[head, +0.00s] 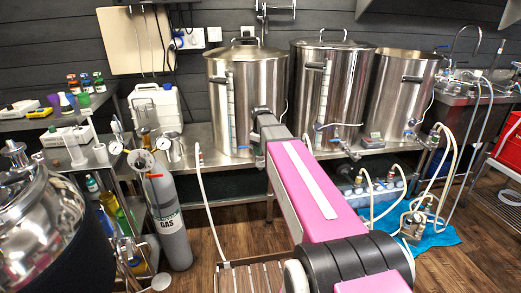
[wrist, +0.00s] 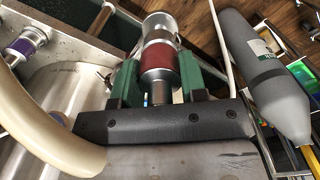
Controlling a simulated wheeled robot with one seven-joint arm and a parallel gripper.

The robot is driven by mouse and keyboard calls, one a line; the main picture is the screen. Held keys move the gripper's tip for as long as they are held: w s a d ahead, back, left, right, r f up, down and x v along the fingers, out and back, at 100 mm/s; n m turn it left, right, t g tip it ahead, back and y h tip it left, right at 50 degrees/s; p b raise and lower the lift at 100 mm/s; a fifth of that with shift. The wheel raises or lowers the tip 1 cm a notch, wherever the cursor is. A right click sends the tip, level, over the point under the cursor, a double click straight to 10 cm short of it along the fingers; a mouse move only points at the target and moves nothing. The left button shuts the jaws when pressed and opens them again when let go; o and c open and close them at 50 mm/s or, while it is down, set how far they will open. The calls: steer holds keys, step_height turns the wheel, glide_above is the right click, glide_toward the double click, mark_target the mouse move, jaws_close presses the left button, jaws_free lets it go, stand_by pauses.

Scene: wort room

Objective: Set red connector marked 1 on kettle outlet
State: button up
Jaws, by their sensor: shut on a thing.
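My gripper (wrist: 156,78) has green jaws shut around a steel connector with a dark red band (wrist: 158,57). The connector points away from my wrist, with its metal end beyond the jaws. Its number mark is not visible. In the head view my arm reaches to the front of the left steel kettle (head: 225,95), and the gripper and the held connector are mostly hidden there. A curved steel kettle wall (wrist: 62,100) shows at the left in the wrist view. The kettle outlet cannot be made out clearly.
A purple-banded fitting (wrist: 27,44) and a thick beige hose (wrist: 50,130) lie left in the wrist view. Two more kettles (head: 325,90) (head: 400,95) stand to the right. A grey gas cylinder (head: 168,215) stands left, near a loose white hose (head: 208,215).

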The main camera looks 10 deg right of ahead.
steer(key=shift+f, duration=1.25)
stand_by(0.5)
steer(key=o, duration=1.1)
steer(key=shift+r, duration=0.1)
